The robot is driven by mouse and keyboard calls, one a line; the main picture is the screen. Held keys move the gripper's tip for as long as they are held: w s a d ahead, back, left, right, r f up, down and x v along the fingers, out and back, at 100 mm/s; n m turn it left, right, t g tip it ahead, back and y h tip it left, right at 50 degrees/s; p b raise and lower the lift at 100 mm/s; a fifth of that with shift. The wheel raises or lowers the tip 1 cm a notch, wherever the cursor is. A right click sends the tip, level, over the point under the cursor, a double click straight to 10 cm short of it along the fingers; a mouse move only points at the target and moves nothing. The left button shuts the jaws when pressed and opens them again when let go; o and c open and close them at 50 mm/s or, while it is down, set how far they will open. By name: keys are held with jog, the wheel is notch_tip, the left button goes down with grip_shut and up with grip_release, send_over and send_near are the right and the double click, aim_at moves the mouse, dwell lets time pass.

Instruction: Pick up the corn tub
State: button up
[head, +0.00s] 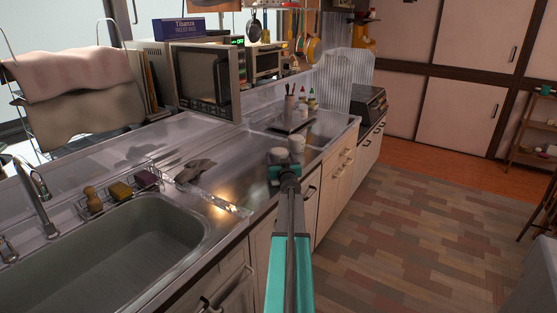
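No label reading corn can be made out, so I cannot tell for sure which thing is the corn tub. A small pale round tub (278,156) shows right at the far end of my gripper (282,169), over the counter's front edge. A second whitish tub (296,143) stands on the counter just behind and to the right. My arm reaches forward from the bottom of the view. The gripper's fingers are small and partly hidden by my own wrist, so I cannot tell whether they touch or hold the nearer tub.
A metal sink (120,250) with a faucet (36,190) fills the left front. A grey cloth (195,170) and a clear bag (222,203) lie on the counter (235,165). The floor (400,230) at right is clear.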

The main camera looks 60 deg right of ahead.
jog(key=c, duration=0.7)
jog(key=shift+r, duration=0.1)
jog(key=shift+c, duration=0.2)
jog(key=shift+r+p, duration=1)
jog(key=shift+r, duration=0.35)
jog(key=s+a+r+p, duration=0.2)
jog(key=s+a+p, duration=0.1)
jog(key=s+a, duration=0.6)
jog(key=shift+s+a, duration=0.3)
jog(key=shift+s, duration=1.6)
